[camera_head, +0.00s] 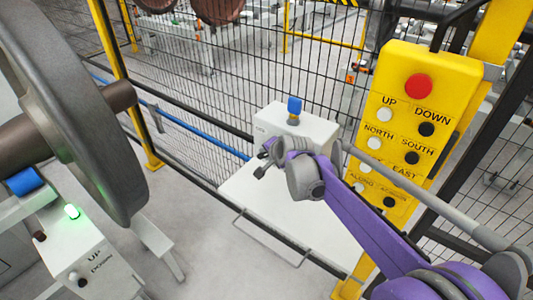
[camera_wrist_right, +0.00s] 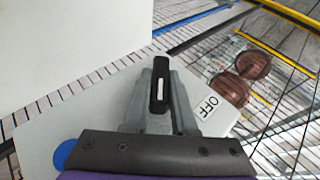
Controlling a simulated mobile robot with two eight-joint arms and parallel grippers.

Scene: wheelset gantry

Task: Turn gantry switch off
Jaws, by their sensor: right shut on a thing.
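The gantry switch, a black knob with a white stripe (camera_wrist_right: 159,90), is on a white box (camera_head: 300,131) by the mesh fence. An "OFF" label (camera_wrist_right: 207,106) is on the box to the right of the knob in the right wrist view. My right gripper (camera_head: 263,160) is in front of the box in the head view. In the right wrist view its fingers (camera_wrist_right: 160,97) are shut on the knob. The knob's stripe points nearly straight up in that view. The knob is hidden in the head view. My left gripper is not in view.
A blue button (camera_head: 294,106) stands on top of the box. A yellow control panel (camera_head: 410,140) with a red button and several labelled buttons stands at right. The mesh fence (camera_head: 230,75) runs behind.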

